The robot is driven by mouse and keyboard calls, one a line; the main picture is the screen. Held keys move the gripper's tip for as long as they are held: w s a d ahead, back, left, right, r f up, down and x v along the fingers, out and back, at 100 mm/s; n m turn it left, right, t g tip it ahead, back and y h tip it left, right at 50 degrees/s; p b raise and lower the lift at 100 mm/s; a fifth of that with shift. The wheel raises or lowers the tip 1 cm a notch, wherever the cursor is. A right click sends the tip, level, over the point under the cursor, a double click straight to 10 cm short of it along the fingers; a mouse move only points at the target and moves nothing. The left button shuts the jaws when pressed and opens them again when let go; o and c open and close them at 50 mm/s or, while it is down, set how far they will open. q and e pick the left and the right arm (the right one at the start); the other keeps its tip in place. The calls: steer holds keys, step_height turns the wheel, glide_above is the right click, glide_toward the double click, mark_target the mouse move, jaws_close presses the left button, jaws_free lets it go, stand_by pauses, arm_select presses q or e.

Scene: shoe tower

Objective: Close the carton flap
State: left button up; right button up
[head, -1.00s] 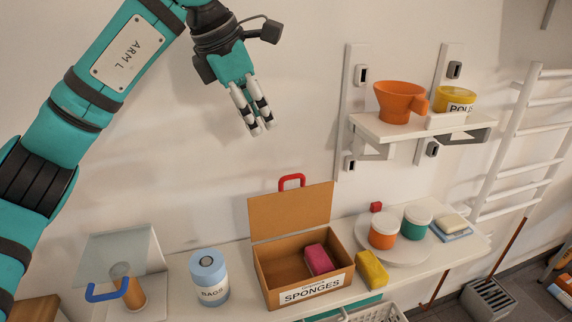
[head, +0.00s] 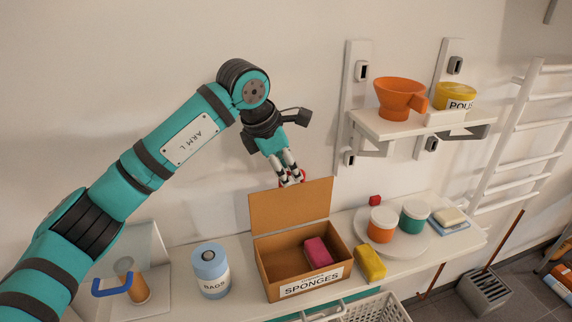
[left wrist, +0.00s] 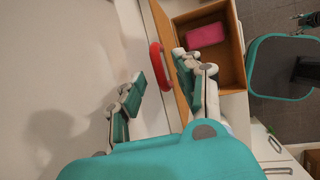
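The cardboard carton labelled SPONGES (head: 318,276) stands on the shelf top with a pink sponge (head: 318,250) inside. Its flap (head: 290,208) stands upright along the back edge, so the carton is open. A red handle (left wrist: 155,65) sits at the flap's upper edge; in the head view my fingers mostly cover it. My left gripper (head: 291,181) is just above and behind the flap's top edge, pointing down. In the left wrist view its fingers (left wrist: 160,75) are spread apart, with the red handle showing between them. I cannot tell whether they touch it.
A yellow sponge (head: 370,262) lies right of the carton, near a round tray (head: 412,248) with orange and green jars. A BAGS canister (head: 211,272) stands to the left. A wall shelf (head: 400,128) holds an orange cup and a yellow tub.

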arm_select(q)
jaws_close()
stand_by(0.3)
